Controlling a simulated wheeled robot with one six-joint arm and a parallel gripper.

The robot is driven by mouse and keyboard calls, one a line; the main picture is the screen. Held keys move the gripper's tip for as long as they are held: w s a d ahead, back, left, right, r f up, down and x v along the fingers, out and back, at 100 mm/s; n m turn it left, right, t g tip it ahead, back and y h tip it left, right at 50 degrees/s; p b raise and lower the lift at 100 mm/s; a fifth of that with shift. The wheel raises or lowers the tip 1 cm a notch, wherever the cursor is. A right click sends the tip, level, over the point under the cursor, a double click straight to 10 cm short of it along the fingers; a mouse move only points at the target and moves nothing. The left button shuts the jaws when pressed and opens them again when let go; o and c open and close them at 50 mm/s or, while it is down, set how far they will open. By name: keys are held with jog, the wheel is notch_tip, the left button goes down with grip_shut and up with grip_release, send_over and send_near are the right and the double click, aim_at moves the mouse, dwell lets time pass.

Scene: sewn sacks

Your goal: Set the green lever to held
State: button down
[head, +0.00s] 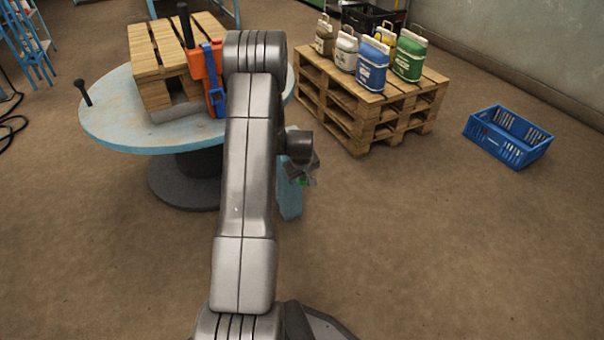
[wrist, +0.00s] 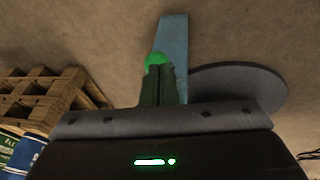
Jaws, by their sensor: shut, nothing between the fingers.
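The round green end of the lever (wrist: 155,59) shows just past my fingertips in the wrist view. A small bit of green also shows under my gripper (head: 303,172) in the head view, and the rest of the lever is hidden. A light blue post (wrist: 173,35) stands behind the green end. It shows beside my arm in the head view (head: 290,200). My gripper in the wrist view (wrist: 161,72) is shut with nothing between its fingers. It is at or very near the green end; I cannot tell whether they touch.
A round light blue table (head: 120,135) on a dark base stands left of my arm, with a wooden crate (head: 158,60) and an orange clamp-like tool on it. A pallet stack (head: 350,115) holds several sacks. A blue basket (head: 508,137) lies right.

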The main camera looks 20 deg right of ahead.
jog(key=shift+f+b, duration=0.6)
jog(key=shift+f, duration=1)
